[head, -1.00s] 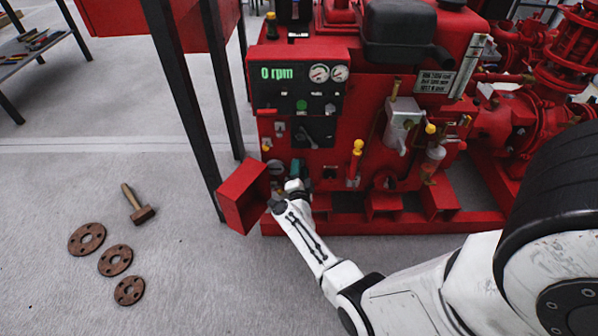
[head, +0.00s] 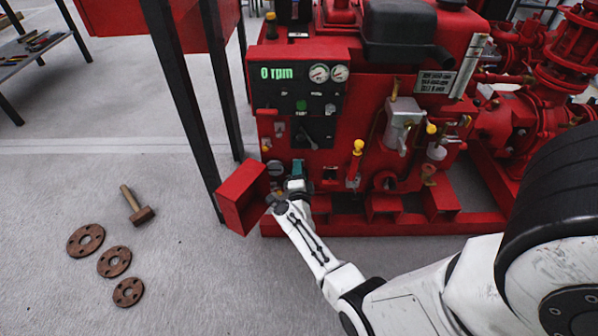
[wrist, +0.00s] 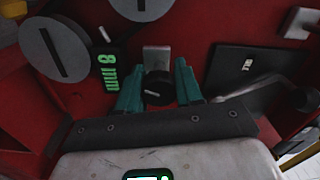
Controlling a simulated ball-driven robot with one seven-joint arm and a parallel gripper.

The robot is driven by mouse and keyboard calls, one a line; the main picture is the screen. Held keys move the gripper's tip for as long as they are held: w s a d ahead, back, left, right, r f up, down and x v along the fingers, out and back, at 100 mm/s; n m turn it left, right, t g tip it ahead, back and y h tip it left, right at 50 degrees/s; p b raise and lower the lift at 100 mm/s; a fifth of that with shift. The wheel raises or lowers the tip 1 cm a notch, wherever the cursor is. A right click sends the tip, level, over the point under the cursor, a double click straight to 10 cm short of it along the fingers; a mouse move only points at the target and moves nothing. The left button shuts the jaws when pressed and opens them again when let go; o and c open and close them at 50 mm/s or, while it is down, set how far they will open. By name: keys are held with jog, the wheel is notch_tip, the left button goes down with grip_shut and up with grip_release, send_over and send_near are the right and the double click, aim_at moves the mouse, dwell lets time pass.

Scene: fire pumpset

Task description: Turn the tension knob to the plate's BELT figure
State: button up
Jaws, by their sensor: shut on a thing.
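The tension knob (wrist: 157,88) is black with a pale mark and sits low on the red panel, below a grey plate. The teal fingers of my gripper (wrist: 158,80) stand on either side of it, shut on it. A green readout (wrist: 108,72) beside it shows 8 mm. In the head view my gripper (head: 296,178) reaches the lower left of the red pumpset and hides the knob. The lettered plate (head: 435,82) is at the upper right of the pumpset. Its figures are too small to read here.
Two grey slotted discs (wrist: 55,48) are left of the knob in the wrist view. A dark panel (wrist: 245,68) is at the right. An open red box (head: 242,196) stands close left of my gripper.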

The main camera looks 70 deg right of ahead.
jog(key=o, duration=1)
jog(key=shift+o, duration=0.2)
